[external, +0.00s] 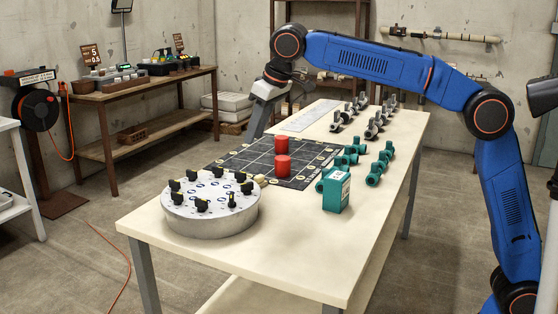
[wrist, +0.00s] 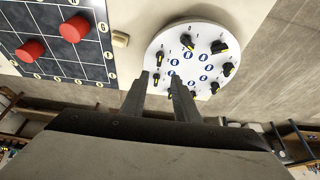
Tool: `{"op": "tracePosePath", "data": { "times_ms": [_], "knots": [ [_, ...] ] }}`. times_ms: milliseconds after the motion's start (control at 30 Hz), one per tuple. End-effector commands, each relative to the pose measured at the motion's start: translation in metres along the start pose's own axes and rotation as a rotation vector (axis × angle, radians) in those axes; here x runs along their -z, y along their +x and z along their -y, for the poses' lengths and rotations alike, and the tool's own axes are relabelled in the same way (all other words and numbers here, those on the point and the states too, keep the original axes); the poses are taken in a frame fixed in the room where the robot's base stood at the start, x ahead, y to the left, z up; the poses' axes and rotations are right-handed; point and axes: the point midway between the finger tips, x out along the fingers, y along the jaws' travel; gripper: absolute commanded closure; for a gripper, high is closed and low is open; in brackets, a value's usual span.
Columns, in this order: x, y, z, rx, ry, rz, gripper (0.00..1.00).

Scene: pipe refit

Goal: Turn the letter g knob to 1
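The round pale disc (external: 190,228) stands on the near left part of the table and carries several black knobs with yellow pointer marks. It also shows in the wrist view (wrist: 160,40), with blue and white emblems inside the ring of knobs. The letters are too small to read, so I cannot tell which knob is g or its setting. One knob (wrist: 189,42) sits at the top of the ring in the wrist view. My gripper (wrist: 158,78) is open and empty, with its fingertips overlapping the disc's lower left edge in that view. They partly hide the knobs there.
A dark gridded board (external: 235,158) with two red cylinders (external: 282,167) lies beyond the disc. A teal box (external: 336,190) and several teal pipe fittings (external: 373,175) stand to its right. Grey fittings (external: 346,112) and a pale plate (external: 310,115) lie farther back.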

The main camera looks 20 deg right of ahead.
Motion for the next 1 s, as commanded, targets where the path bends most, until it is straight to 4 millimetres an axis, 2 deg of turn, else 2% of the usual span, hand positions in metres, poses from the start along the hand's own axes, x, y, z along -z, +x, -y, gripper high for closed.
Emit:
{"op": "tracePosePath", "data": {
  "times_ms": [400,600,800,1000],
  "knots": [
    [0.000,0.076,-0.001,0.000,0.000,0.002,0.72],
    [0.000,0.105,-0.001,0.000,0.001,0.001,0.72],
    [0.000,0.122,-0.001,0.000,0.001,0.001,0.72],
    [0.000,0.125,-0.001,0.000,0.001,-0.001,0.72]
  ]
}}
